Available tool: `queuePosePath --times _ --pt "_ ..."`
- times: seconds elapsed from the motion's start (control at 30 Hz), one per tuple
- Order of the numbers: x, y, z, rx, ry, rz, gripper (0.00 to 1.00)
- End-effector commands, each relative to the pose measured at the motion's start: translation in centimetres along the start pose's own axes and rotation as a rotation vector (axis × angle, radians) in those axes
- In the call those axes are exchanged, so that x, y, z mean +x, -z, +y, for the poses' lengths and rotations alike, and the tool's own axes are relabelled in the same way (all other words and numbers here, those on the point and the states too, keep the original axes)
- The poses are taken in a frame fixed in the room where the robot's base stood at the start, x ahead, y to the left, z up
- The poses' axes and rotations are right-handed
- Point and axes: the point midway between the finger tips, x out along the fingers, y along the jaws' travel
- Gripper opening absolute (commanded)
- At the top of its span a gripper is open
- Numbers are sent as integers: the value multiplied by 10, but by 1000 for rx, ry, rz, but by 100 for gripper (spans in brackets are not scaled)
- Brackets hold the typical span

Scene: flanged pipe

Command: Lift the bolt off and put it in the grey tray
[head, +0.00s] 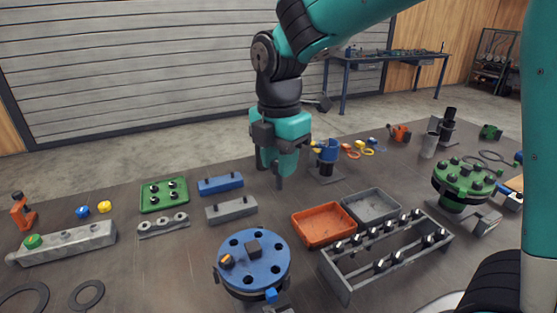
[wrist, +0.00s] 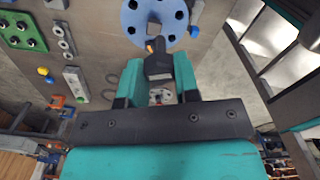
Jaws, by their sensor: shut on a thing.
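My gripper (head: 279,172) hangs above the bench behind the blue flange, pointing down. In the wrist view my gripper (wrist: 160,78) is shut on a dark piece (wrist: 158,66), which I take for the bolt; the teal fingers hide part of it. The flange also shows in the wrist view (wrist: 170,12), behind the held piece. The grey tray (head: 370,206) is empty, right of my gripper.
An orange tray (head: 323,226) sits against the grey tray's left side. A grey rack of bolts (head: 345,282) lies in front of both trays. A blue cup-like part on a stand (head: 327,152) is close right of my gripper. A green flange (head: 464,184) stands at right.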

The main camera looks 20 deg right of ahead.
Motion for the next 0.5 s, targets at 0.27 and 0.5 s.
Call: queuePosePath --times 0.27,0.5 --pt "-21 0 0 0 -1 0 3" --pt "-36 0 0 0 -1 0 3"
